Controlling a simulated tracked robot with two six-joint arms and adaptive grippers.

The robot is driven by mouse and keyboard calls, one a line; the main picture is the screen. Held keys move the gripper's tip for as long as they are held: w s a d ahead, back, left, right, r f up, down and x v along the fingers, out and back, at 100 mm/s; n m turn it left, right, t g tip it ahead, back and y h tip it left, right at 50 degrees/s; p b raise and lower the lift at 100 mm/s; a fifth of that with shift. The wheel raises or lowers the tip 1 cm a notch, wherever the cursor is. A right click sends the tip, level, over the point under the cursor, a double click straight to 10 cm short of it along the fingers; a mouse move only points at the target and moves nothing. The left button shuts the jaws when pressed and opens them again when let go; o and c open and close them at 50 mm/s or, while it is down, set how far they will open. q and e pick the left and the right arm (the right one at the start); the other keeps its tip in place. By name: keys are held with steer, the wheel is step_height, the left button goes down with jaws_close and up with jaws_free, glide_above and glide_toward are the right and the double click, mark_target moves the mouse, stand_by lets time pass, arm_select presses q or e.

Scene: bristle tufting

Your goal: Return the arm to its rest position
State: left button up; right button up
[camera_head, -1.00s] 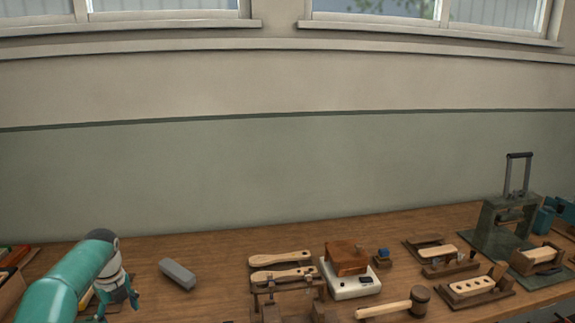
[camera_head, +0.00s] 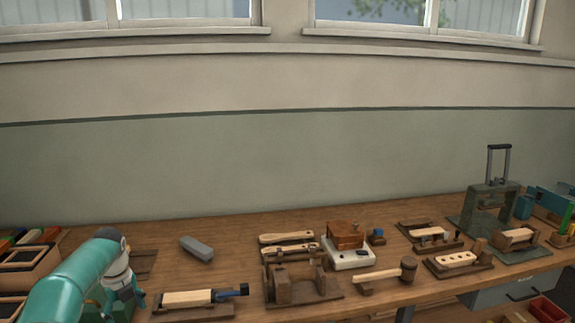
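My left arm is teal and comes in at the lower left of the head view. Its gripper (camera_head: 125,303) points down over the left end of the wooden bench (camera_head: 225,233). Its fingers look spread, with nothing seen between them, though its lower part is hard to make out. It is left of a wooden holder bearing a pale wooden piece and a dark blue-handled tool (camera_head: 228,292). My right arm and gripper are not in view.
A grey block (camera_head: 197,248) lies behind the gripper. Wooden trays (camera_head: 28,262) stand at far left. Brush handles (camera_head: 286,238), a white device (camera_head: 349,257), a mallet (camera_head: 385,273) and a green press (camera_head: 490,200) stand to the right. A red bin (camera_head: 548,308) is at lower right.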

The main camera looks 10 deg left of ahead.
arm_select(q)
steer(key=s+d+f+g+h, duration=0.1)
steer(key=s+d+f, duration=0.2)
steer(key=d+f, duration=0.35)
steer(key=s+d+f+n+g+h, duration=0.1)
steer(key=s+d+f, duration=0.3)
steer(key=d+f, duration=0.3)
steer(key=s+d+f+g+h, duration=0.1)
steer(key=s+d+f, duration=0.2)
steer(key=d+f, duration=0.45)
steer(key=s+d+f+n+t+h, duration=0.1)
steer(key=s+d+f+n, duration=0.1)
steer(key=s+d+n, duration=0.5)
steer(key=s+d+f+n+t+h, duration=0.1)
steer(key=s+d+n, duration=0.6)
steer(key=n, duration=1.1)
steer(key=s+f, duration=0.1)
steer(key=s, duration=0.3)
steer(key=shift+d+t, duration=0.4)
